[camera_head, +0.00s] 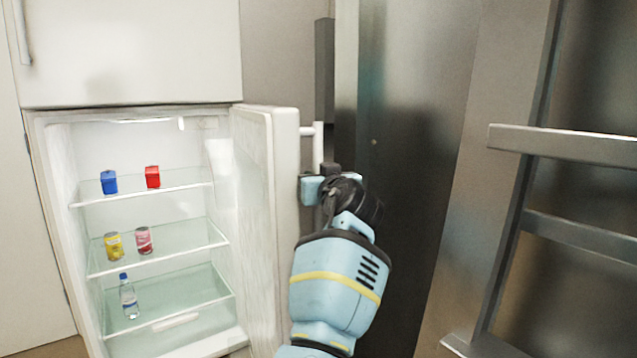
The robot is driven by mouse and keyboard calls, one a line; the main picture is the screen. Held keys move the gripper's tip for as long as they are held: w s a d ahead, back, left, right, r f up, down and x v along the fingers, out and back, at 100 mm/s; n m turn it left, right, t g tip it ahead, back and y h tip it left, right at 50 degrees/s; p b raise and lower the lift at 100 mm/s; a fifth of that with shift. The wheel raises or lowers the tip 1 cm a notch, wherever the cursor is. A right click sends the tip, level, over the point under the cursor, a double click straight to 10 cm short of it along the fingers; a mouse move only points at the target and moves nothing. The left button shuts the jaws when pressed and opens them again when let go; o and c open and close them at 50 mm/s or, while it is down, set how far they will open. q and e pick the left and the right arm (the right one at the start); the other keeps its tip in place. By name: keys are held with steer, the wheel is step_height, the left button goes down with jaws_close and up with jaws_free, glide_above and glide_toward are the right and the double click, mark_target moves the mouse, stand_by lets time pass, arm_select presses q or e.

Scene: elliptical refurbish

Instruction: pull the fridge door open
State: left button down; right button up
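The fridge (44,150) stands at the left with its lower compartment open to view. Its white door (284,170) is swung out toward me on its right-hand side. A pale vertical handle (318,146) sits on the door's outer face. My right gripper (318,178) is at the lower part of this handle, beside the door's edge. Its fingers are small and partly hidden by the wrist, so I cannot tell whether they are shut on the handle. My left gripper is not in view.
Glass shelves (150,190) hold a blue box (108,182), a red box (152,177), a yellow can (114,246), a pink can (144,241) and a bottle (128,298). A dark panel (415,120) stands close behind my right arm. A metal rack (560,145) is at the right.

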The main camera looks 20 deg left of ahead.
steer(key=shift+s, duration=0.15)
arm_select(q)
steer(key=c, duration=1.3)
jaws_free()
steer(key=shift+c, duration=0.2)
arm_select(e)
steer(key=shift+d, duration=0.2)
